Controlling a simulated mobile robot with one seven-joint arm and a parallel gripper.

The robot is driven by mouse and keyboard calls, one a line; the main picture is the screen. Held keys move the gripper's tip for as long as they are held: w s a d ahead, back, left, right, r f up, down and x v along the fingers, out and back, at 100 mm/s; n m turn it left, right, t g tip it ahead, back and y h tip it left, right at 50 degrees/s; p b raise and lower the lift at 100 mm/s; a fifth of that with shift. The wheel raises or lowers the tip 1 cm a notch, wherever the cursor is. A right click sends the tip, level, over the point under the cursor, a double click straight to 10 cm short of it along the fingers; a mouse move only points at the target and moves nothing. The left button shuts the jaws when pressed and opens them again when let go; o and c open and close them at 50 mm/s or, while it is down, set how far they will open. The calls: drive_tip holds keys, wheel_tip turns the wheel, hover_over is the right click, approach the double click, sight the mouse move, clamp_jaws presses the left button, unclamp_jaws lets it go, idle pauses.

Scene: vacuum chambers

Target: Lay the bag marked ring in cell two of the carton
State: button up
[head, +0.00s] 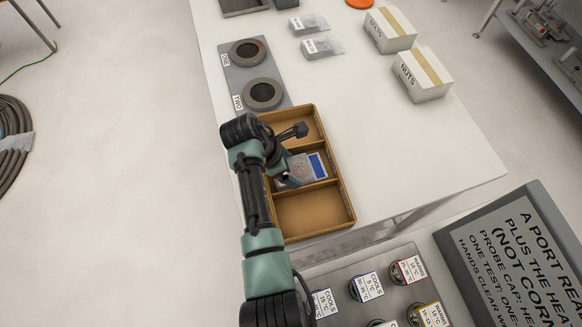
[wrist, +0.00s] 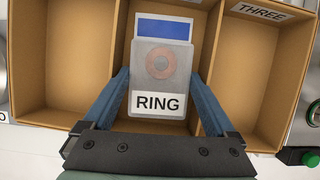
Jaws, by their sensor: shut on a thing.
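The clear bag marked RING (wrist: 160,72), with a pinkish ring inside, is held in my gripper (wrist: 160,84), a finger along each side. In the wrist view it is over or in the middle cell of the brown carton (wrist: 214,40); I cannot tell if it touches the floor. The right cell there bears the word THREE. In the head view my gripper (head: 288,176) is at the middle cell of the carton (head: 345,205), and the bag (head: 300,168) shows partly behind it. A white-edged blue panel (wrist: 168,30) lies at the bag's far end.
The carton's two outer cells look empty. A plate with two dark round ports (head: 262,94) lies beyond it. Two bags (head: 322,47) and boxes marked BOLTS (head: 391,29) and NUTS (head: 422,75) stand farther back. The table right of the carton is clear.

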drive_tip(key=o, duration=1.1)
drive_tip(key=shift+s+f, duration=0.35)
drive_tip(key=shift+f, duration=0.35)
drive_tip(key=shift+o, duration=0.2)
drive_tip(key=shift+r, duration=0.6)
drive_tip(key=w+v, duration=0.2)
drive_tip(key=v, duration=1)
drive_tip(key=w+r+m+t+y, duration=0.2)
drive_tip(key=w+r+m+t, duration=0.2)
drive_tip(key=w+r, duration=0.3)
drive_tip(key=w+r+m+t+y, duration=0.3)
drive_tip(key=r+m+t, duration=0.6)
drive_tip(key=r, duration=1.6)
drive_tip(key=s+d+r+m+t, duration=0.2)
drive_tip(key=s+r+m+t, duration=0.2)
drive_tip(key=r, duration=1)
drive_tip(key=s+d+r+m+t, duration=0.2)
drive_tip(key=s+r+m+t, duration=0.2)
drive_tip(key=s+r+t, duration=0.4)
drive_tip(key=s+r, duration=0.5)
drive_tip(key=r, duration=0.1)
drive_tip(key=shift+d+r+m+t+h, duration=0.25)
drive_tip(key=shift+d+m+t+h, duration=0.05)
drive_tip(key=shift+t, duration=0.1)
